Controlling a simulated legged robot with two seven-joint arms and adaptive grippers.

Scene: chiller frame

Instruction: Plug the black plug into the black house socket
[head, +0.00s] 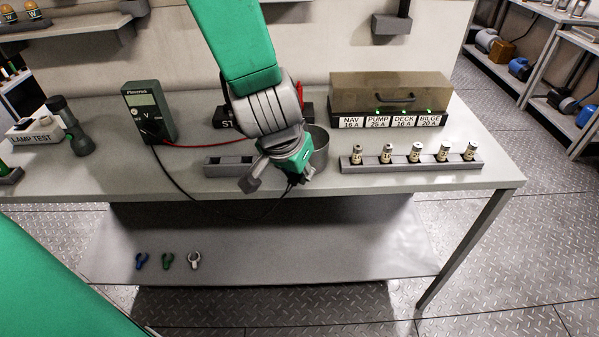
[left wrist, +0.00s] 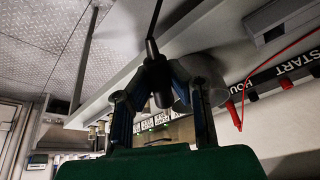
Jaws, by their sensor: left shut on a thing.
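My left gripper (head: 278,180) hangs over the front of the workbench, and its fingers (left wrist: 160,95) show in the left wrist view. They are shut on the black plug (left wrist: 158,85), whose black cable runs from it. In the head view the plug is mostly hidden by the gripper. In the left wrist view the block (left wrist: 268,76) shows "START" and part of "HOU", with red sockets and a dark one. The black house socket is not clearly visible. My right gripper is not in view.
A multimeter (head: 149,111) stands left with red and black leads. A grey cup (head: 320,150) is close beside the gripper. A grey slotted holder (head: 222,168) is at left, a fuse rack (head: 410,167) at right. A breaker box (head: 390,95) stands behind the rack.

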